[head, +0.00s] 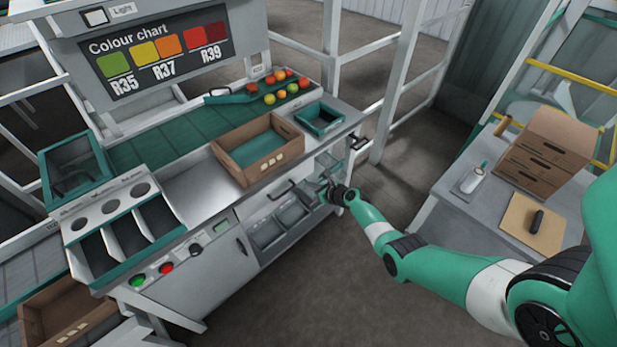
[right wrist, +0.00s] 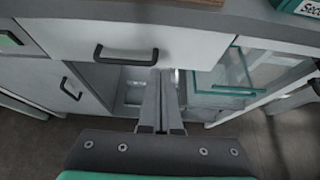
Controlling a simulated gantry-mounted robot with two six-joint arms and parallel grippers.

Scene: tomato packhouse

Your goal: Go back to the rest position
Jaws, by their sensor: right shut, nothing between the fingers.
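My right arm reaches in from the right in the head view. Its gripper (head: 325,191) is at the front of the workbench, below the benchtop edge and beside the open lower compartments. In the right wrist view the right gripper (right wrist: 163,130) has its fingers together, with nothing between them. Its fingers point at the cabinet front, under a drawer (right wrist: 130,40) with a dark handle. Whether the fingers touch the cabinet cannot be told. My left gripper is not in view.
A cardboard box (head: 228,157) and a green tray (head: 341,122) stand on the benchtop. Several tomatoes (head: 269,99) lie behind them. A glass-like door or bin (right wrist: 228,88) is close right of my fingers. A side table (head: 455,190) with cartons stands right; floor between is clear.

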